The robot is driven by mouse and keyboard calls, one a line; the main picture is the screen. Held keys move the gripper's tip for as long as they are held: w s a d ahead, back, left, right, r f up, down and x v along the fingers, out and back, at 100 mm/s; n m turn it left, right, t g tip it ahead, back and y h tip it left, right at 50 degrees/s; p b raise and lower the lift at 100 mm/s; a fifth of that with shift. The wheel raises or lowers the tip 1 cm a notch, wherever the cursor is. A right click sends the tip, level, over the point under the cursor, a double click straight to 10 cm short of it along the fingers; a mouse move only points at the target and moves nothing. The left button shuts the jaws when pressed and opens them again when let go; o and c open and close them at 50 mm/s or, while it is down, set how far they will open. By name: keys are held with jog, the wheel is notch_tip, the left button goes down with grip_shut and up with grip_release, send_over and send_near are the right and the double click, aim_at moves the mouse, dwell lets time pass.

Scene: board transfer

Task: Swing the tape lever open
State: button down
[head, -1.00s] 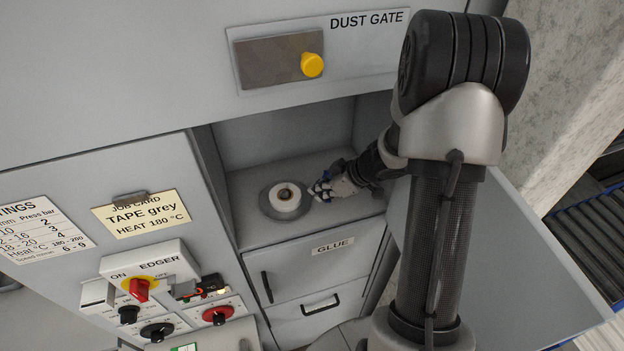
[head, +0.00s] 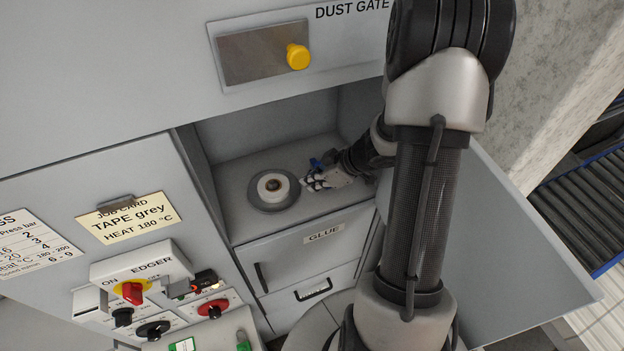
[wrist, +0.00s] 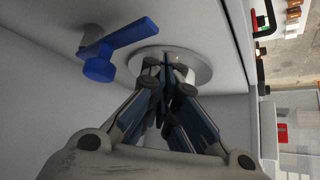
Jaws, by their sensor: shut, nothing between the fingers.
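The blue tape lever (wrist: 125,38) shows in the wrist view at upper left, with a round blue knob at its near end. In the head view only a small blue piece of it (head: 317,163) shows behind my gripper. My gripper (head: 306,183) reaches into the open bay just right of the white tape roll (head: 268,181). In the wrist view my gripper's fingers (wrist: 167,62) are together and empty. They are beside the lever with a visible gap, and in front of the pale round roll or disc (wrist: 202,62).
The bay has side walls and a shelf floor (head: 240,222). Below is the GLUE drawer (head: 300,255). A grey open door panel (head: 500,240) stands at right. The EDGER switch panel (head: 135,265) is at lower left. The dust gate's yellow knob (head: 298,57) is above.

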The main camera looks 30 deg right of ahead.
notch_tip(320, 180, up, 10)
jog(key=w+d+r+m+t+h+b, duration=0.15)
jog(key=w+t+h+b, duration=0.3)
jog(key=b, duration=0.55)
jog(key=s+a+f+m+g+b, duration=0.2)
jog(key=s+a+f+g+b, duration=0.1)
jog(key=s+a+f+b, duration=0.5)
jog(key=s+a+f+m+g+b, duration=0.3)
jog(key=s+a+f+b, duration=0.6)
jog(key=s, duration=0.8)
notch_tip(320, 180, down, 3)
jog(key=b, duration=0.5)
jog(key=shift+a+f, duration=0.15)
